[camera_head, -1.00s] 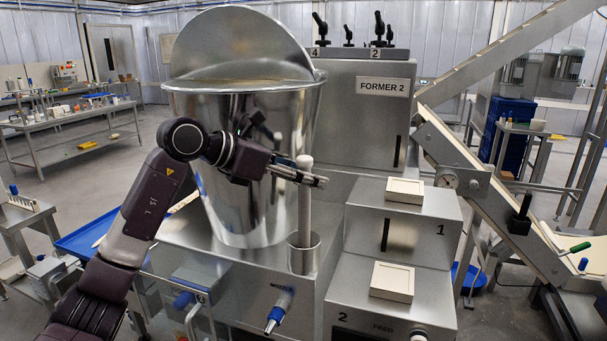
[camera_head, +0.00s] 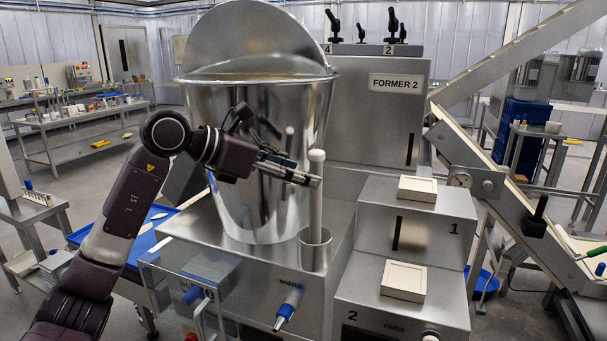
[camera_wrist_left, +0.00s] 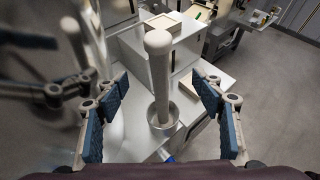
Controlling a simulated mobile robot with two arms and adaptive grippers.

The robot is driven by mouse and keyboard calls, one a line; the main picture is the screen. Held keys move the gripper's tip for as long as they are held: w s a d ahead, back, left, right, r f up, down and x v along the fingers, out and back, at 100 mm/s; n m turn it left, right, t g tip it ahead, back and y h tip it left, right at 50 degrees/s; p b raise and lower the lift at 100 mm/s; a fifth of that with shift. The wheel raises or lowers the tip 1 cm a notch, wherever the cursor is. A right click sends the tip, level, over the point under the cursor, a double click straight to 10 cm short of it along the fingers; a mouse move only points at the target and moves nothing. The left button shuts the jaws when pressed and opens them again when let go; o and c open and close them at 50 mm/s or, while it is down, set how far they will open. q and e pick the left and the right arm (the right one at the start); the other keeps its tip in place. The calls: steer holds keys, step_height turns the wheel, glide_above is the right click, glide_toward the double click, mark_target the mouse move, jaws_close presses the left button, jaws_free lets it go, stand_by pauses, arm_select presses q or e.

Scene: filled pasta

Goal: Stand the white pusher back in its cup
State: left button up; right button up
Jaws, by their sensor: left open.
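The white pusher (camera_head: 316,210) stands upright in its metal cup (camera_head: 314,250) on the machine's steel top, beside the big hopper. Its rounded top and shaft also show in the wrist view (camera_wrist_left: 160,75), with the lower end inside the cup (camera_wrist_left: 164,120). My left gripper (camera_head: 315,181) is at the upper part of the shaft. In the wrist view its two blue-padded fingers (camera_wrist_left: 160,90) are spread wide on either side of the pusher, with a gap on both sides. My right gripper is not in view.
The steel hopper (camera_head: 255,150) rises close behind my left gripper. The former box (camera_head: 375,115) stands behind the cup. Stepped housings with pale square blocks (camera_head: 417,188) are to the right. A blue nozzle (camera_head: 288,304) sticks out below the cup.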

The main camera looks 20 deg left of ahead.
arm_select(q)
steer(key=s+a+b, duration=0.1)
steer(key=s+a, duration=0.2)
steer(key=shift+s+b, duration=0.2)
steer(key=shift+b, duration=0.15)
stand_by(0.7)
